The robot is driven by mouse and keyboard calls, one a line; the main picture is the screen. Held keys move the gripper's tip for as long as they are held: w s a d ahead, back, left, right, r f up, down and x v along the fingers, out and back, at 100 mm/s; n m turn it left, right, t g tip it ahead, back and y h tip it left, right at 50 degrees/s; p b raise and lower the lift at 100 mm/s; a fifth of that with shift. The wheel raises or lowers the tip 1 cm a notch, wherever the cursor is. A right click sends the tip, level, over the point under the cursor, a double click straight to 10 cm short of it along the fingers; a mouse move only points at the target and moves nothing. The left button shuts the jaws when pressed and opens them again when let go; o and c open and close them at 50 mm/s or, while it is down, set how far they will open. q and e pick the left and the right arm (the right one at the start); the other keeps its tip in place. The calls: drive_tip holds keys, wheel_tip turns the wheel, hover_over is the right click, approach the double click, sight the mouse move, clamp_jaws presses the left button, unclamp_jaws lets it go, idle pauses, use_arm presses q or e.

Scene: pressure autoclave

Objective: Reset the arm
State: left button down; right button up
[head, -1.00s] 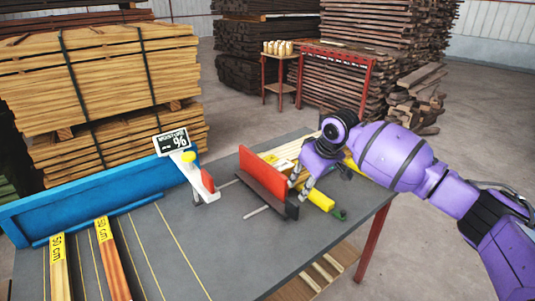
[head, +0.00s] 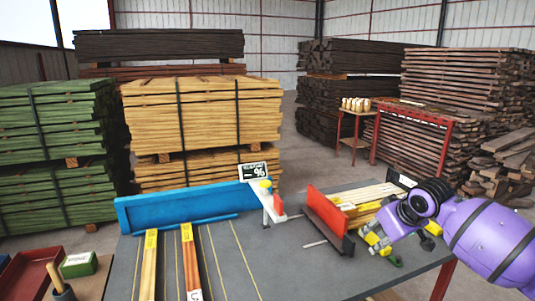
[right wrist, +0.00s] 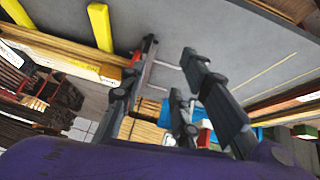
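My right arm is purple and comes in from the right in the head view. Its gripper (head: 378,238) hangs over the right end of the grey table (head: 290,262), beside the red plate (head: 327,210). In the right wrist view the dark fingers of the gripper (right wrist: 160,80) are spread apart, with nothing visible between them. Whether the fingers touch anything on the table is unclear. My left gripper is in neither view.
A blue fence (head: 185,206) runs along the table's back left, with two tagged boards (head: 190,265) in front. Yellow pieces (head: 372,238) lie near the right gripper. Lumber stacks (head: 205,115) stand behind. The table's middle front is clear.

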drive_tip(key=w+a+f+n+t+y, duration=0.1)
drive_tip(key=w+a+f+n+t, duration=0.15)
drive_tip(key=a+f, duration=0.35)
drive_tip(key=s+a+f+t+y+p, duration=0.1)
drive_tip(key=s+a+f+t+y, duration=0.1)
drive_tip(key=s+a+f, duration=0.7)
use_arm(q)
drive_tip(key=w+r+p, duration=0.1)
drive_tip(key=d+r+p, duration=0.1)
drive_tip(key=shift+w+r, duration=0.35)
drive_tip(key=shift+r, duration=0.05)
use_arm(e)
drive_tip(key=s+d+f+m+h, duration=0.1)
drive_tip(key=s+f, duration=0.4)
drive_tip(key=s, duration=0.8)
drive_tip(key=s+d+f+m+g+h, duration=0.1)
drive_tip(key=s+f+m, duration=0.2)
drive_tip(key=s, duration=1.1)
drive_tip(key=s+d+f+m+g+h, duration=0.1)
drive_tip(key=s+f+m, duration=0.1)
drive_tip(key=s+f, duration=0.6)
drive_tip(key=s, duration=0.6)
drive_tip(key=shift+s+d+f+m+h, duration=0.2)
drive_tip(key=shift+d+f+m+h, duration=0.15)
drive_tip(key=shift+f+h, duration=0.05)
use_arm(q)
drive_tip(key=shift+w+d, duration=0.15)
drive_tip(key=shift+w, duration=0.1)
use_arm(e)
drive_tip(key=shift+g, duration=0.25)
